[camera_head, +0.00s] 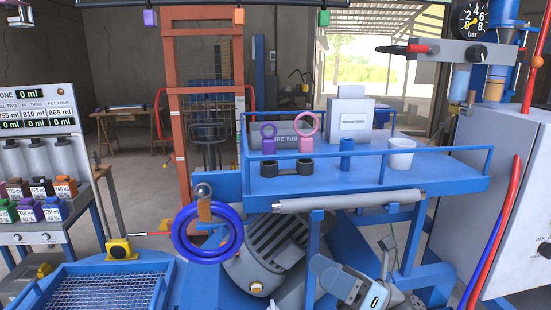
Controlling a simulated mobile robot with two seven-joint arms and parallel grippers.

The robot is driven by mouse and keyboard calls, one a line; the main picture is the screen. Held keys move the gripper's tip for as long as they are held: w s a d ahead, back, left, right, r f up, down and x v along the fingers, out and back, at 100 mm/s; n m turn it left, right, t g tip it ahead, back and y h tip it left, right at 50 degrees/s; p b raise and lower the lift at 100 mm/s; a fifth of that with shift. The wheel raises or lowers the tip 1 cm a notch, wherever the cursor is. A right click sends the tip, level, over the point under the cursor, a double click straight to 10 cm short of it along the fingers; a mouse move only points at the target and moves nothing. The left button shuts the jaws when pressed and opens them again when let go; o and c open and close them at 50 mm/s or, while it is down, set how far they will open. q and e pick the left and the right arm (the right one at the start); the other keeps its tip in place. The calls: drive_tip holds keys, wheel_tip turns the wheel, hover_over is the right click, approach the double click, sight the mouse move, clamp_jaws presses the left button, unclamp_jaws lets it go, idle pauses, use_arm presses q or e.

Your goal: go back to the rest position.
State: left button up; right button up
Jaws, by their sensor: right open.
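My right gripper (352,276) is low in the head view, right of centre, in front of the blue frame under the work shelf. Its jaws are open and I see nothing held between them. It is below the grey roller bar (350,201) and to the right of the large grey motor (268,252). My left gripper does not show in this view.
A blue handwheel (207,258) stands left of the motor. A grey cabinet (515,215) with hoses closes the right side.

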drive_tip(key=s+d+f+m+t+h, duration=0.1)
drive_tip(key=d+f+m+t+h, duration=0.2)
drive_tip(key=f+m+t+h, duration=0.8)
drive_tip(key=s+d+f+m+t+h, duration=0.1)
drive_tip(key=d+f+m+h, duration=0.15)
drive_tip(key=f+m, duration=0.95)
drive_tip(key=s+d+f+m+g+h, duration=0.2)
drive_tip(key=s+f+m+g+h, duration=0.1)
drive_tip(key=s+f+m, duration=0.5)
drive_tip(key=s+d+f+m+g+h, duration=0.3)
drive_tip(key=s+f+m, duration=0.5)
drive_tip(key=s+m, duration=0.1)
drive_tip(key=shift+s+d+f+m+g, duration=0.2)
drive_tip(key=shift+m+g, duration=0.1)
drive_tip(key=shift+m, duration=0.4)
drive_tip(key=shift+r, duration=0.1)
